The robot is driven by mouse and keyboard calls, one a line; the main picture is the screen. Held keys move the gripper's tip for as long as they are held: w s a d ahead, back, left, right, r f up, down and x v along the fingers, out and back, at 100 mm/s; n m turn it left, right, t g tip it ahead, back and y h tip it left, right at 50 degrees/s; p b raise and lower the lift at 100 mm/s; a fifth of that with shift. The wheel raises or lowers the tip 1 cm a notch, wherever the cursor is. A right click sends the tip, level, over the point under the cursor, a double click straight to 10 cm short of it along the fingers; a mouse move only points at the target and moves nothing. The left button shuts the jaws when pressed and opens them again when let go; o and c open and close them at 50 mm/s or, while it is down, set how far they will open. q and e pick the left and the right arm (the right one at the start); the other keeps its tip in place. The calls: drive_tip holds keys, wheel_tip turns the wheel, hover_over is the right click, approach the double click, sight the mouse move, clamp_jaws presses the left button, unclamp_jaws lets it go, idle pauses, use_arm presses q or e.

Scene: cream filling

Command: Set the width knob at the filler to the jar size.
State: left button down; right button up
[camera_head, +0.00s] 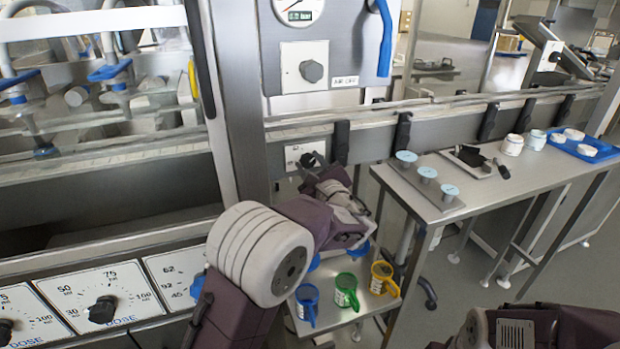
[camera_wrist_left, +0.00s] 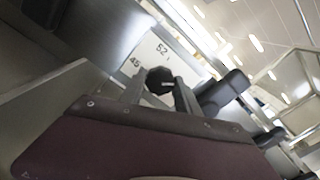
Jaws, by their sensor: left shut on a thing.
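The width knob (camera_wrist_left: 160,79) is black and faceted, on a white scale plate (camera_wrist_left: 150,52) marked 45 and 52 in the left wrist view. My left gripper (camera_wrist_left: 161,90) is shut on the knob, with one finger on each side of it. In the head view, my left gripper (camera_head: 312,164) reaches the small white plate (camera_head: 296,150) under the rail and largely covers the knob. The pointer's exact setting cannot be read. Two white jars (camera_head: 513,144) (camera_head: 536,139) stand on the side table. My right gripper is out of view; only part of that arm shows at bottom right.
White dose dials (camera_head: 103,309) line the panel at lower left. Blue, green (camera_head: 346,289) and yellow (camera_head: 382,277) cups stand on a low shelf below my left arm. The steel side table (camera_head: 440,205) holds pale blue discs and a blue tray (camera_head: 600,150). An air-off knob (camera_head: 312,71) sits above.

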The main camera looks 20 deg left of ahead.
use_arm(q)
drive_tip(key=n+b, duration=0.3)
drive_tip(key=b, duration=0.1)
drive_tip(key=n+b, duration=0.4)
drive_tip(key=b, duration=0.1)
drive_tip(key=n+b, duration=0.3)
drive_tip(key=b, duration=0.1)
drive_tip(key=shift+f+n+b, duration=0.3)
drive_tip(key=shift+n+b, duration=0.1)
drive_tip(key=shift+r+n+b, duration=0.2)
drive_tip(key=shift+n+b, duration=1)
drive_tip(key=shift+n, duration=0.1)
drive_tip(key=c, duration=0.9)
unclamp_jaws()
drive_tip(key=shift+r, duration=0.1)
drive_tip(key=p+v, duration=0.1)
drive_tip(key=v, duration=0.8)
drive_tip(key=shift+p, duration=0.3)
